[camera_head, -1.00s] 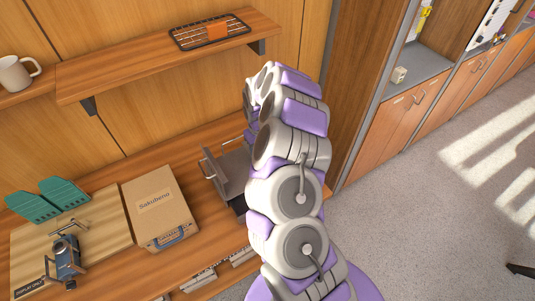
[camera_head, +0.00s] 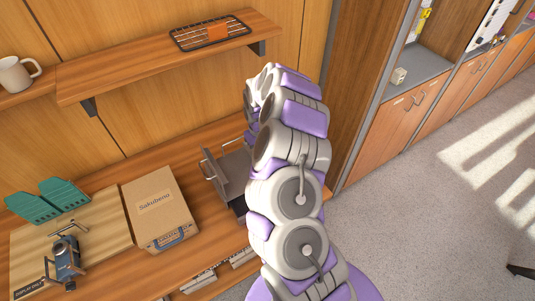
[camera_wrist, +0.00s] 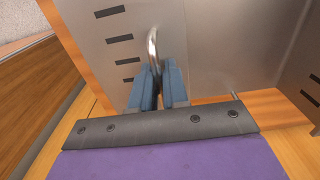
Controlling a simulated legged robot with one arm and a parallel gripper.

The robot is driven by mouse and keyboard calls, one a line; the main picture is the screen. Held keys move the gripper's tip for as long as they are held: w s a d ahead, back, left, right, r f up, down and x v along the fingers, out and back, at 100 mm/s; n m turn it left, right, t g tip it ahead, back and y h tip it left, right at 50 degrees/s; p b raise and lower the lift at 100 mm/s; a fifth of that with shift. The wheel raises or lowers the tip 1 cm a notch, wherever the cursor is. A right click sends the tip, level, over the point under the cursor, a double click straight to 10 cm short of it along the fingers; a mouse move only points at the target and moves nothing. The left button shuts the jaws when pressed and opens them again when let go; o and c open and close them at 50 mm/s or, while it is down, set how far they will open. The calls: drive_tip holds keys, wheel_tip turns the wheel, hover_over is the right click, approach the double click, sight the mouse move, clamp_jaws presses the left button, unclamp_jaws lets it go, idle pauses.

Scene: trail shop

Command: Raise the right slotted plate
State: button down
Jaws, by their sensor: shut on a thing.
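The grey metal stand on the bench shows left of my arm in the head view; its left plate (camera_head: 212,172) is raised and has a bar handle. Its right side is hidden behind my arm. In the wrist view, a slotted metal plate (camera_wrist: 112,58) with several dark slots stands at the left; I take it for the right slotted plate. My gripper (camera_wrist: 160,72) has its blue-grey fingers shut on this plate's bent metal handle (camera_wrist: 152,44). Another slotted plate (camera_wrist: 302,62) shows at the right edge. The exact tilt of the held plate is hard to tell.
Left of the stand lie a cardboard box (camera_head: 158,210), a display board (camera_head: 100,222) with a blue-grey tool (camera_head: 66,258), and green trays (camera_head: 62,192). A shelf (camera_head: 150,70) with a black rack (camera_head: 195,34) hangs above. Carpet (camera_head: 430,210) is open at the right.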

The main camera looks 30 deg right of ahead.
drive_tip(key=shift+d+r, duration=0.6)
drive_tip(key=shift+r, duration=0.3)
drive_tip(key=shift+d, duration=0.1)
drive_tip(key=shift+d+r, duration=0.6)
drive_tip(key=shift+d, duration=0.35)
